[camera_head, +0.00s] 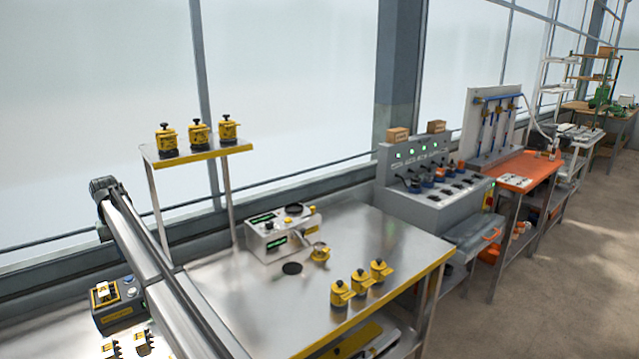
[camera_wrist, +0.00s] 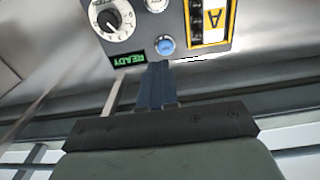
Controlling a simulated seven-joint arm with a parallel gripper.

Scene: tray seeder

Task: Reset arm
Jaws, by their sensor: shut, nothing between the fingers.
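My gripper (camera_wrist: 157,66) shows in the wrist view, with its two dark blue fingers shut together and nothing between them. The fingertips appear just below a blue button (camera_wrist: 166,45) on a dark control box (camera_wrist: 137,35); I cannot tell how far apart they are. The box has a dial, a green READY display and a yellow-framed panel. In the head view my arm (camera_head: 150,255) reaches up along the left side of the metal table (camera_head: 235,300); the gripper itself is not visible there.
The control box (camera_head: 118,312) stands at the left. A raised shelf (camera_head: 200,153) holds three yellow units. A grey device (camera_head: 270,238) sits at the table's back, with three more yellow units (camera_head: 360,284) near its right edge. Other benches stand farther right.

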